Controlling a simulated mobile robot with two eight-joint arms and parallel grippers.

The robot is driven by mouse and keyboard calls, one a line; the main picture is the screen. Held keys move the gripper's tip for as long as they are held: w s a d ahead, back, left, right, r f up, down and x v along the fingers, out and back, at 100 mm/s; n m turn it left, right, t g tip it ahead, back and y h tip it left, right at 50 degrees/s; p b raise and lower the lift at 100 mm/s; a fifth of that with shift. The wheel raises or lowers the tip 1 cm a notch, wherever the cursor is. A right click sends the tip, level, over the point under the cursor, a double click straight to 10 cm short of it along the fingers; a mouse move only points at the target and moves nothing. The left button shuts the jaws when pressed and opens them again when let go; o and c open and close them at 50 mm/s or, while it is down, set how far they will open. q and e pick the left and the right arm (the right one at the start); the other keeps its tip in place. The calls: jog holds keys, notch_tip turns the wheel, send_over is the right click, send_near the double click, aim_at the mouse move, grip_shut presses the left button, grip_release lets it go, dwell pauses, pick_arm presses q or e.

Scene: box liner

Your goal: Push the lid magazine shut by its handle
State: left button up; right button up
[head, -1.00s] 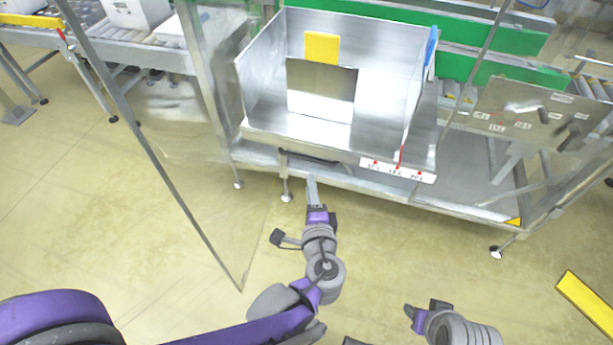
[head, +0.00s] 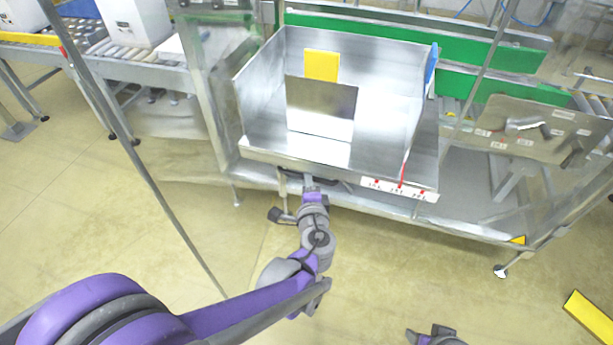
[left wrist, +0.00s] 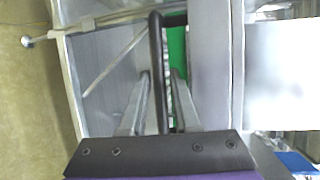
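The lid magazine (head: 390,110) is an open-topped metal tray on a metal frame. A yellow block (head: 322,65) and an upright metal plate (head: 320,108) are inside it. Its dark handle (head: 335,183) shows below the front edge, partly hidden by my left gripper (head: 308,181). In the left wrist view, the black handle bar (left wrist: 156,50) runs between the two fingers of my left gripper (left wrist: 160,80), which stand apart with a narrow gap around the bar. My right gripper (head: 430,334) is cut off at the bottom of the head view, away from the magazine; its fingers are unclear.
A labelled strip (head: 398,189) runs along the magazine's front right edge. A metal panel (head: 540,128) stands at right, and a roller conveyor (head: 90,50) carries white boxes at left. A thin post (head: 150,175) rises left of my arm.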

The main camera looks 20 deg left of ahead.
pick_arm(q)
grip_shut()
dwell(1.3)
